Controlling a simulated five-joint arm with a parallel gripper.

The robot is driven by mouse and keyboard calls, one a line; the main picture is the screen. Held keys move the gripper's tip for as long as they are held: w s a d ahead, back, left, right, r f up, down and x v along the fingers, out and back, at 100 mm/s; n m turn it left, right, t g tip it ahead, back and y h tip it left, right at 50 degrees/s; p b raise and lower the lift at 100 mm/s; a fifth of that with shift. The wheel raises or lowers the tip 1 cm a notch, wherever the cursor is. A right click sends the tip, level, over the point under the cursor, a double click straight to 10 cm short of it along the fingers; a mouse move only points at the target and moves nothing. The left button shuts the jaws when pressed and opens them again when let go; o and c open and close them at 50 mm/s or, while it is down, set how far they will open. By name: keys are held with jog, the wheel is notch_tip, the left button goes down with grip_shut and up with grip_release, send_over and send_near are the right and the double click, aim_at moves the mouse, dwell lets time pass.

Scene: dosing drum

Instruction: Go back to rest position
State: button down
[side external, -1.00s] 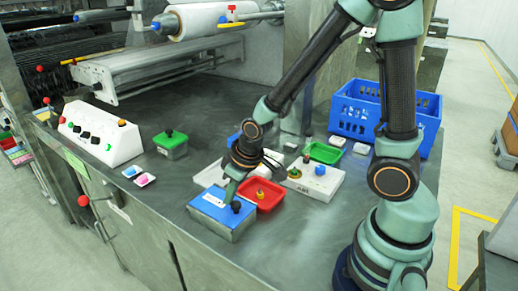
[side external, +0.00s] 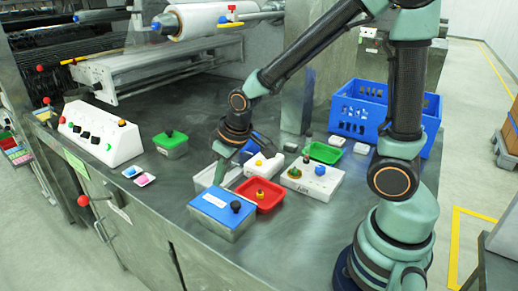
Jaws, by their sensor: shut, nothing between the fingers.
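My gripper (side external: 219,178) is shut and empty. The blue-lidded box (side external: 215,206) with a black knob stands closed at the table's front. My arm reaches in from the right, its forearm sloping down to the gripper.
A red tray (side external: 259,193) and a white block with knobs (side external: 312,181) stand right of my gripper. The green-lidded box (side external: 170,143) and white control panel (side external: 100,135) are left. A blue crate (side external: 358,117) is behind my arm. Bare table (side external: 165,200) lies at the front left.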

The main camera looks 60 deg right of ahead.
jog(key=s+d+r+m+t, duration=0.1)
jog(key=s+d+r, duration=0.2)
jog(key=s+r, duration=0.6)
notch_tip(320, 180, up, 3)
jog(key=shift+s+d+r+m+t, duration=0.2)
jog(key=shift+s+m+t, duration=0.05)
jog(key=shift+m+t, duration=0.05)
dwell(0.8)
